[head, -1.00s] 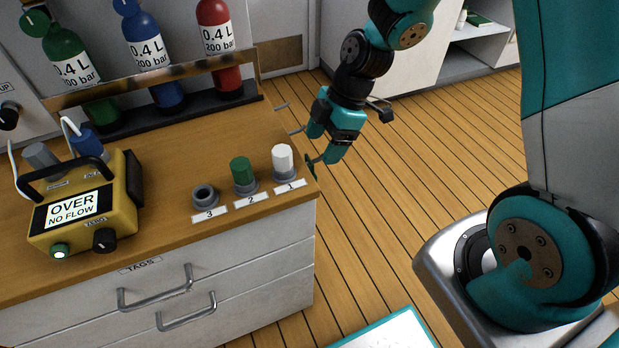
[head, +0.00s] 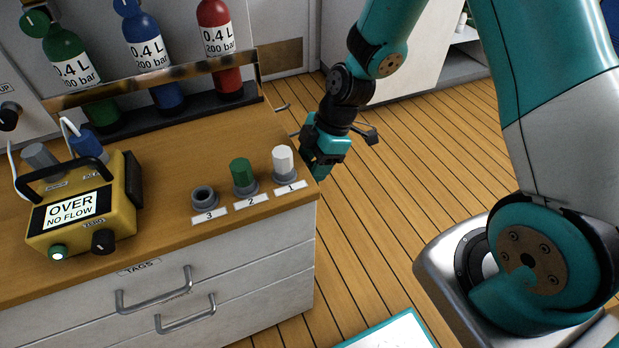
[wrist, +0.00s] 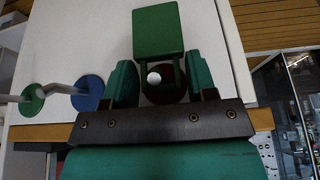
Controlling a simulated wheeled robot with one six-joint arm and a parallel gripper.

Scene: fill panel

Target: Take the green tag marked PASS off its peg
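In the wrist view a green square tag (wrist: 159,31) stands out above a peg, with two thin strips running down beside the peg's white round end (wrist: 153,78). A dark red disc (wrist: 160,93) is behind that peg. No PASS marking can be read from here. My gripper (wrist: 166,80) is open, with one teal finger on each side of the tag's strips and visible gaps between. In the head view my gripper (head: 320,168) is beside the cabinet's right end, and the tag cannot be made out there.
Two more pegs, with a green disc (wrist: 33,98) and a blue disc (wrist: 87,92), stick out of the white panel to the left in the wrist view.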

